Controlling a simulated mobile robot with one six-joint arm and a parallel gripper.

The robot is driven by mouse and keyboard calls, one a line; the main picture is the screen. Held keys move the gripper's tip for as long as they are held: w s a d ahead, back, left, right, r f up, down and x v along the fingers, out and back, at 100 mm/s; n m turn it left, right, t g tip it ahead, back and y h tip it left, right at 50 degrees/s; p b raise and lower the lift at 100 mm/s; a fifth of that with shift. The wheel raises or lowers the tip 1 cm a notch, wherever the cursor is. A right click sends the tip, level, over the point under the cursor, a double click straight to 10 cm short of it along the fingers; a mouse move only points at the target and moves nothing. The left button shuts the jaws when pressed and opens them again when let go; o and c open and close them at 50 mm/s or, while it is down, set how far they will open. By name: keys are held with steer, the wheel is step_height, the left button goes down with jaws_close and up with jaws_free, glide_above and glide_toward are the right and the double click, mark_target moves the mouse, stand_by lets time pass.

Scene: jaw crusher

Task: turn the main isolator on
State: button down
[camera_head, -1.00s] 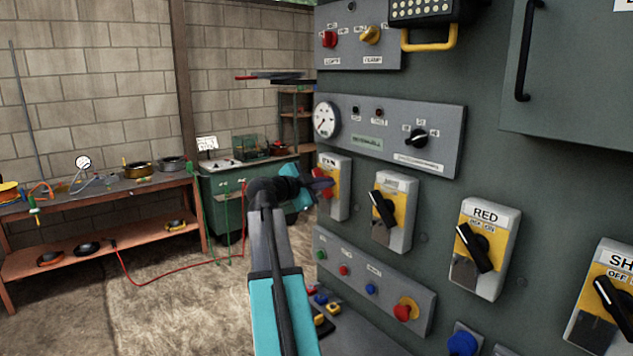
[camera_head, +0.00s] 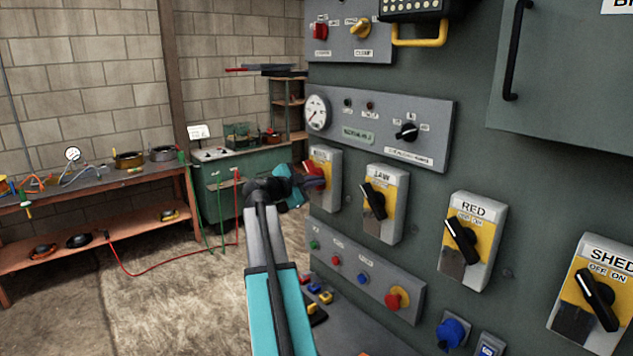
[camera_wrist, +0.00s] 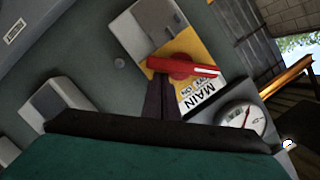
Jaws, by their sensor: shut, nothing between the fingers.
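The main isolator (camera_head: 328,165) is the leftmost grey and yellow switch box in its row, partly hidden behind my gripper in the head view. In the wrist view its red handle (camera_wrist: 195,69) lies across the yellow plate, above the label MAIN (camera_wrist: 197,99) with OFF and ON marks. I cannot tell for sure which mark the handle points to. My gripper (camera_head: 312,181) is shut and empty. In the wrist view its dark fingertips (camera_wrist: 160,80) are at one end of the handle; I cannot tell whether they touch it.
A gauge panel (camera_head: 380,125) is above, and a button panel (camera_head: 365,268) below. A workbench (camera_head: 95,195) stands at the left, with open floor before it.

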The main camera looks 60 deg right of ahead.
steer(key=shift+f+b, duration=0.2)
steer(key=shift+b, duration=0.5)
steer(key=shift+m+b, duration=0.4)
steer(key=shift+b, duration=0.75)
